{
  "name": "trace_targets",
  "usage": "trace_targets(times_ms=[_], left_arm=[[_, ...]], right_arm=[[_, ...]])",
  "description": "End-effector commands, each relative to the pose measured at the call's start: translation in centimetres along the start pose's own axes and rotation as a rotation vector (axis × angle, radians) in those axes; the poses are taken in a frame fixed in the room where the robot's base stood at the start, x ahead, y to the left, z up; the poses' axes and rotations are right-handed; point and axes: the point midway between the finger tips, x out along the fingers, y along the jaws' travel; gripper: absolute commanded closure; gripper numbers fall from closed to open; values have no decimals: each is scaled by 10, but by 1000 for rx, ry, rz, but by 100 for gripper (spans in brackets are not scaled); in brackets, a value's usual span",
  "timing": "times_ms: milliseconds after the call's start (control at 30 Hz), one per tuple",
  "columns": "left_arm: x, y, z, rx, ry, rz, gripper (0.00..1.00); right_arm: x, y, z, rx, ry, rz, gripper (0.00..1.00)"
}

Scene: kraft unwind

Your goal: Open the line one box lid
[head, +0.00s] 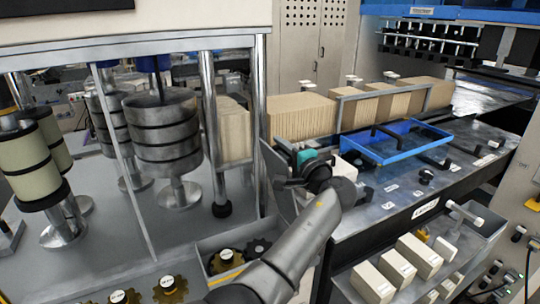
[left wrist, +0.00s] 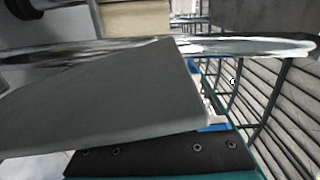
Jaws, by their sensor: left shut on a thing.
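A flat grey panel, which looks like the box lid (head: 275,172), stands steeply tilted beside the metal post in the head view. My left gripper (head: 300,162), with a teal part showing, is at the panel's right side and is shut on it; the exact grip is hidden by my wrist. In the left wrist view the grey panel (left wrist: 100,100) fills much of the left and middle, above a dark finger part (left wrist: 160,158) with screws. The box under the panel is mostly hidden by my arm. My right gripper is not in view.
A blue tray (head: 395,150) lies on the bench to the right, with rows of tan cartons (head: 300,115) behind. A metal post (head: 259,120) stands close left of my gripper. An open bin with dark gears (head: 225,260) and small white boxes (head: 420,255) are lower down.

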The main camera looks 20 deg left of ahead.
Motion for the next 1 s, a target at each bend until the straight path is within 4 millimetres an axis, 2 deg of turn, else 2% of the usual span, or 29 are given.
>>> trace_targets(times_ms=[200, 667, 700, 900, 1000], left_arm=[[0, -4, -9, 45, -1, -4, 100], [1, -4, -10, 55, -1, -4, 100], [1, -4, -10, 54, -1, -4, 76], [0, -3, -10, 55, -1, -3, 54], [0, -2, -10, 56, -1, -2, 53]], right_arm=[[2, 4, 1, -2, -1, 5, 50], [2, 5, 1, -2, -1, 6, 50], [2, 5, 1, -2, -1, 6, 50], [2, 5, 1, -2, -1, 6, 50], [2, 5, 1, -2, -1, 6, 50]])
